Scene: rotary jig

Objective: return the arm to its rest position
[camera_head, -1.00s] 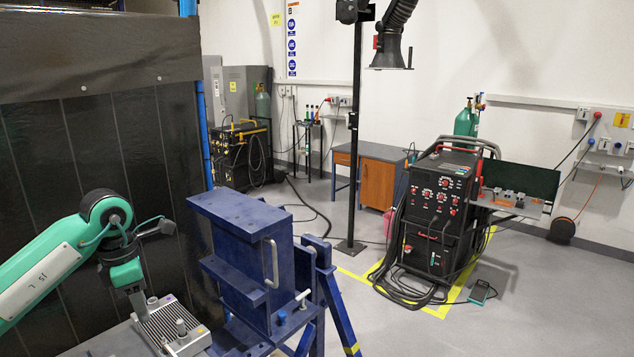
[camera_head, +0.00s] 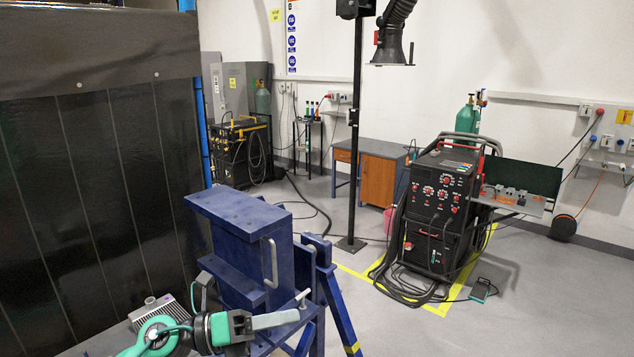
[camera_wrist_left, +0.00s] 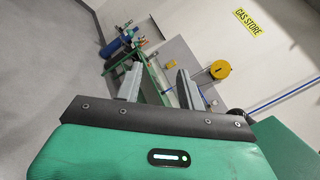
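My left gripper (camera_head: 296,316) is low in the head view, in front of the blue jig (camera_head: 240,225), with its grey fingers pointing right. It overlaps the jig's lower part in the picture; I cannot tell whether it touches. In the left wrist view the two fingers (camera_wrist_left: 158,86) stand apart. Only distant background shows between them, so the gripper is open and empty. My right gripper is in neither view.
A grey ribbed block (camera_head: 158,309) lies on the table (camera_head: 95,344) at the lower left, partly hidden by my arm. A dark curtain (camera_head: 95,200) stands behind it.

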